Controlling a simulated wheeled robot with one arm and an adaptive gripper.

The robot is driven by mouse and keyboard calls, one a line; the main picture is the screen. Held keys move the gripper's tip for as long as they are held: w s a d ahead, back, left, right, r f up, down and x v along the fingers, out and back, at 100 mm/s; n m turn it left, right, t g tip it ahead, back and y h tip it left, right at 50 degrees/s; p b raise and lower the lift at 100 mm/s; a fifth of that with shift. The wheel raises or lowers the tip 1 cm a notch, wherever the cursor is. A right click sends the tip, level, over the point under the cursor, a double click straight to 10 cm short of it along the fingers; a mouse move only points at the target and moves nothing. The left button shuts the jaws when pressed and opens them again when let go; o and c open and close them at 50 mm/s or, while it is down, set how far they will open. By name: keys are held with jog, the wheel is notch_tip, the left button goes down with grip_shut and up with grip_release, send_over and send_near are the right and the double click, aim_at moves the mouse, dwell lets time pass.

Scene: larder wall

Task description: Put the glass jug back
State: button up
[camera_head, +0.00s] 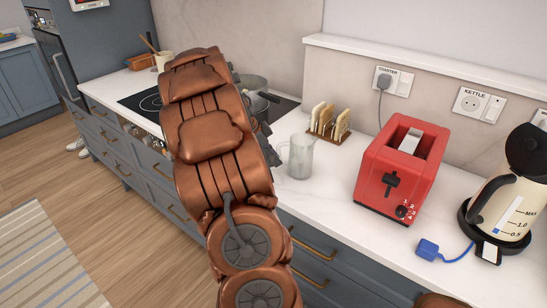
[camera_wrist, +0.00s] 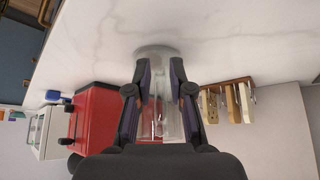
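The clear glass jug (camera_head: 300,157) stands upright on the white worktop, left of the red toaster. In the wrist view, which is upside down, the jug (camera_wrist: 158,54) shows straight ahead of my gripper (camera_wrist: 159,66). The two dark fingers are spread apart, one towards each side of the jug, and I see no clear contact. In the head view only dark edges of my gripper (camera_head: 268,143) show, just left of the jug; my arm hides the rest.
A wooden rack with toast (camera_head: 328,123) stands close behind the jug. The red toaster (camera_head: 402,167) is to its right, with the kettle (camera_head: 508,196) and a blue plug (camera_head: 428,249) farther right. A pot (camera_head: 251,94) sits on the hob (camera_head: 146,103) behind my arm.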

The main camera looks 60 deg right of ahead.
jog(key=shift+o, duration=1.1)
jog(key=shift+r, duration=0.15)
jog(key=b+v, duration=0.3)
jog(key=v, duration=0.9)
jog(key=shift+a, duration=0.1)
